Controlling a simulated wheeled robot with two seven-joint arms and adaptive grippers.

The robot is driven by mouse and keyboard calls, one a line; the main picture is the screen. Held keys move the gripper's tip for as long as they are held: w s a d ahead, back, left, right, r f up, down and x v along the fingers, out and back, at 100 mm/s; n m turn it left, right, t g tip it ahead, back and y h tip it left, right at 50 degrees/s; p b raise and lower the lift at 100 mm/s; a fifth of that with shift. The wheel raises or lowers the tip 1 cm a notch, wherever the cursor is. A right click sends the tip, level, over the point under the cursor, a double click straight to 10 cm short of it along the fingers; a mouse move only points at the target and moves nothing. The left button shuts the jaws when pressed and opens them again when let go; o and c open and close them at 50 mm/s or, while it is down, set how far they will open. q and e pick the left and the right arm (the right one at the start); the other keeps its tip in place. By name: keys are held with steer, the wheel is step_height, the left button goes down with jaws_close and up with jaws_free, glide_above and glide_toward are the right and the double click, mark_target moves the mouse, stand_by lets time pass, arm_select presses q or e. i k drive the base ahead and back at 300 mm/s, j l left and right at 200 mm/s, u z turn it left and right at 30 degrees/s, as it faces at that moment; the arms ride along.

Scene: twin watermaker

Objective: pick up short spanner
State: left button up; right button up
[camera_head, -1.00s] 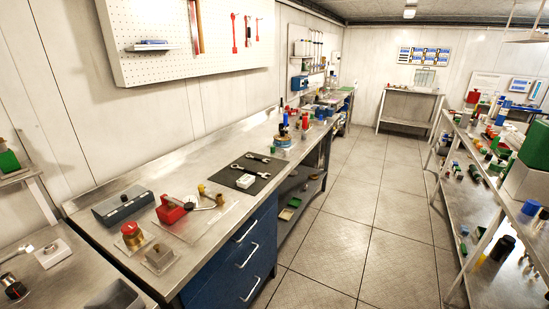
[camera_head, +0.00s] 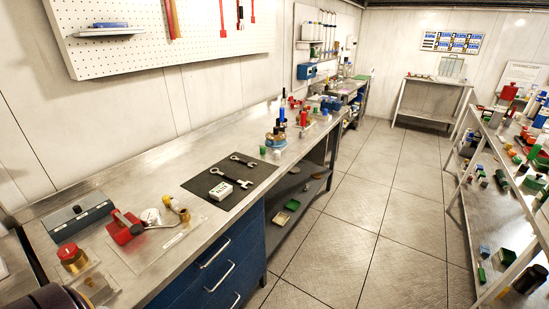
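Two metal spanners lie flat and apart on a black mat (camera_head: 257,178) on the workbench. The farther spanner (camera_head: 244,161) looks shorter. The nearer spanner (camera_head: 231,178) looks longer and lies just behind a small white box (camera_head: 221,191). Part of the size difference may come from distance. Nothing touches either spanner from above. Neither of my grippers shows in the head view.
On the bench's near part are a red-handled valve assembly (camera_head: 124,227), a grey box (camera_head: 77,218) and a red-topped brass knob (camera_head: 71,257). Bottles and small parts stand beyond the mat. Blue drawers (camera_head: 213,268) are below. Floor at right is clear.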

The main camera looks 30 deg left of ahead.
mark_target(245, 161)
steer(key=i+z, duration=0.3)
steer(key=i, duration=0.5)
steer(key=i+l+u, duration=0.1)
steer(key=i+u, duration=0.15)
steer(key=i, duration=0.15)
steer(key=i+l+u, duration=0.25)
steer(key=i, duration=0.15)
steer(key=i+l+u, duration=0.1)
steer(key=i+u, duration=0.2)
steer(key=u, duration=0.15)
steer(key=i+l+u, duration=0.25)
steer(key=u, duration=0.2)
steer(key=i+l+u, duration=0.2)
steer(key=u, duration=0.25)
steer(key=i+l+u, duration=0.15)
steer(key=l+u, duration=0.5)
steer(key=i+l+u, duration=0.15)
steer(key=l, duration=0.3)
